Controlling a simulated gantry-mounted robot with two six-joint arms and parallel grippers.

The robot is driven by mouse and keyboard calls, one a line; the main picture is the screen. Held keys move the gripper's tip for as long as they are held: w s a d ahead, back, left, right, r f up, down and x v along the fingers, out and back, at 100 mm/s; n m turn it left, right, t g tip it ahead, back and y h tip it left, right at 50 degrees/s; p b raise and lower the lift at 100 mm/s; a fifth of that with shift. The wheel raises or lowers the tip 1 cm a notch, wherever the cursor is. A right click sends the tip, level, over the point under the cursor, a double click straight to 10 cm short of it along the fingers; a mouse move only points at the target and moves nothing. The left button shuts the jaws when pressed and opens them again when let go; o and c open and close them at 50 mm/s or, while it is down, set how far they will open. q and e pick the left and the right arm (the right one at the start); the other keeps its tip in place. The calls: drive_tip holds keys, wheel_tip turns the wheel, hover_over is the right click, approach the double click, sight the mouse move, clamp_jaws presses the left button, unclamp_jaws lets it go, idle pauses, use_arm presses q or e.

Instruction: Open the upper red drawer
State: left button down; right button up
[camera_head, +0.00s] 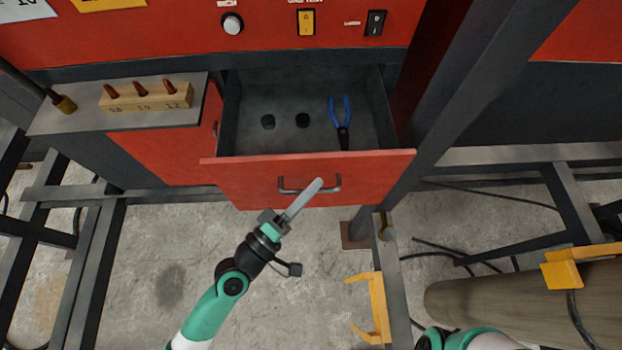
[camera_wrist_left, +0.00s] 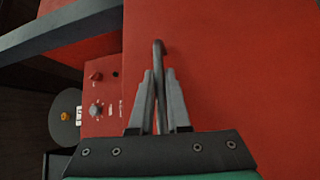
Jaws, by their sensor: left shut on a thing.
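The upper red drawer (camera_head: 250,180) is pulled out, and its grey inside shows in the head view. It holds blue-handled pliers (camera_head: 341,115) and two small dark round pieces (camera_head: 285,121). A dark bar handle (camera_head: 328,188) is on its front. My left gripper (camera_head: 317,185) is at the handle, its fingers closed around the bar. In the left wrist view the handle bar (camera_wrist_left: 159,80) stands between the two fingers (camera_wrist_left: 160,95), with the red front behind.
A grey shelf with a wooden block (camera_head: 148,103) holding several copper-coloured tips is left of the drawer. A dark steel post (camera_head: 465,85) rises close to the drawer's right side. A yellow bracket (camera_head: 372,308) and a large cylinder (camera_head: 500,305) are lower right.

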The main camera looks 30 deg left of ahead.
use_arm(q)
drive_tip(key=shift+s+d, duration=0.1)
drive_tip(key=shift+s, duration=0.15)
drive_tip(key=c, duration=0.9)
unclamp_jaws()
drive_tip(key=b+v, duration=0.5)
drive_tip(key=v, duration=0.6)
drive_tip(key=shift+s+b, duration=0.3)
drive_tip(key=shift+b, duration=0.05)
